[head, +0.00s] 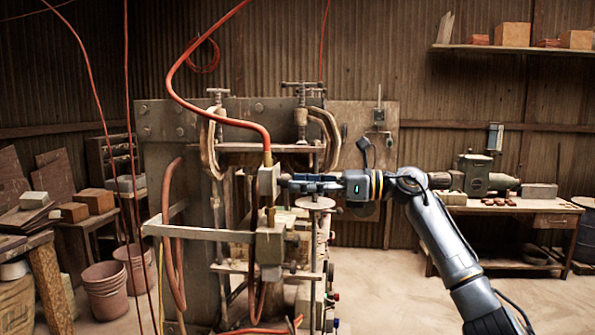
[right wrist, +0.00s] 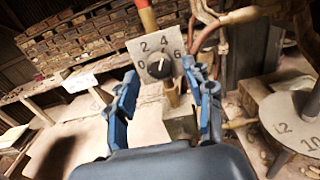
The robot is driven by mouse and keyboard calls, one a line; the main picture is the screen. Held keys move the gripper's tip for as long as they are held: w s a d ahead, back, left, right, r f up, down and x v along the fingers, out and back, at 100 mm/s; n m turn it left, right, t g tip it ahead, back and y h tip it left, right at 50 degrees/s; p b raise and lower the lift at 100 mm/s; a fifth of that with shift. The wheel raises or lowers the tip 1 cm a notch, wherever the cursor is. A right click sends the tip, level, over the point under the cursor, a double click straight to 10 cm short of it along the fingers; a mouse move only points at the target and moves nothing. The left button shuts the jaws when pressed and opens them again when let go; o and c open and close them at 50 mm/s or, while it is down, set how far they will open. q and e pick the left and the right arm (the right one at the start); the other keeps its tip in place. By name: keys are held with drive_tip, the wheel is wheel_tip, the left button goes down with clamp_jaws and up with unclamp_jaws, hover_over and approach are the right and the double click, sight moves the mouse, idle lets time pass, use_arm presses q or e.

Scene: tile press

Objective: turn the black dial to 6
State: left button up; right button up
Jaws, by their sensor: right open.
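The black dial (right wrist: 158,67) sits on a pale square plate (right wrist: 150,50) marked 0, 2, 4 and 6 in the right wrist view. Its small light mark points up and to the right, toward the 4 to 6 side; I cannot read the exact setting. My right gripper (right wrist: 160,72) is open, its blue fingers to either side of the dial in the picture, with nothing between them. In the head view my right gripper (head: 288,182) is close beside a small pale box (head: 268,180) under a red hose. The dial face is not visible there. My left gripper is out of view.
A round plate with numbers (right wrist: 300,120) is at the right of the wrist view. In the head view, a round disc (head: 315,203) stands just below my right gripper. The press frame (head: 160,130), clamps and hoses crowd the area. Open floor lies at right.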

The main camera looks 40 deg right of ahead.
drive_tip(key=shift+w+a, duration=0.45)
drive_tip(key=shift+w, duration=0.15)
clamp_jaws()
drive_tip(key=m, duration=1.1)
drive_tip(key=shift+s+r+m+p, duration=0.1)
drive_tip(key=shift+m+p, duration=0.2)
drive_tip(key=shift+p, duration=0.1)
idle(0.5)
